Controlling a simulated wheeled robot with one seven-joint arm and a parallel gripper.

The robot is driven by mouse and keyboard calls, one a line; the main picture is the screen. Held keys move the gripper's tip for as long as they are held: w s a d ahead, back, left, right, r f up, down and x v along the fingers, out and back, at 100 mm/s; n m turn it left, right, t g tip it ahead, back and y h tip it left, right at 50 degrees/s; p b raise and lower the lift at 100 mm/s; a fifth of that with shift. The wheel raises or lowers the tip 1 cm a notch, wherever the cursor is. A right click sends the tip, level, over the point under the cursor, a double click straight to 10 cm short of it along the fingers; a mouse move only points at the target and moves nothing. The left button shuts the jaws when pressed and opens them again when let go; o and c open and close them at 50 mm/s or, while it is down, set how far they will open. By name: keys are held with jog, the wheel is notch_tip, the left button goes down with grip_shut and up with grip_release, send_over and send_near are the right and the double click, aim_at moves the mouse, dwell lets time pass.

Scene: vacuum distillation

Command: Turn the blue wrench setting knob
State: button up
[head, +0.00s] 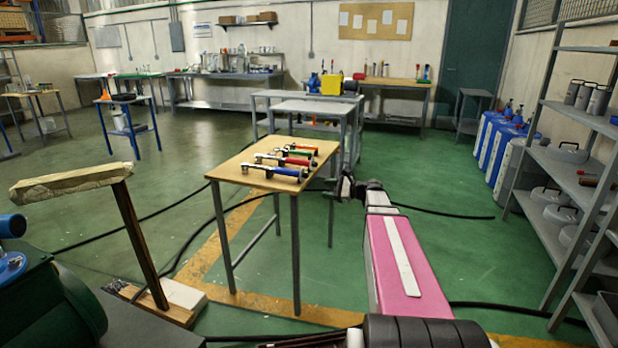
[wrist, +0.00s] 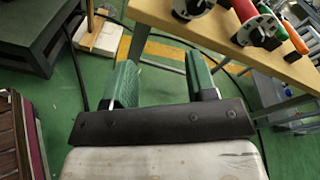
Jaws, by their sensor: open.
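The blue wrench (head: 283,171) lies nearest the front edge of the small wooden table, with its silver head to the left and its blue handle to the right. Its setting knob is too small to make out in the head view. In the head view my gripper (head: 345,188) is just right of the table.
Red (head: 290,161), green (head: 298,153) and orange wrenches lie behind the blue one on the wooden table (head: 235,172). Grey benches (head: 308,106) stand behind it. A shelf (head: 575,150) stands at the right. Black cables cross the floor.

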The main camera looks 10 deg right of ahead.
aim_at(306, 175)
notch_tip(306, 175, up, 3)
jog(key=w+d+m+t, duration=0.1)
jog(key=w+d+m, duration=0.1)
jog(key=x, duration=1)
jog(key=shift+r+y, duration=0.3)
jog(key=shift+y, duration=0.1)
jog(key=shift+s+a, duration=0.1)
jog(key=shift+n, duration=0.3)
jog(key=c, duration=0.9)
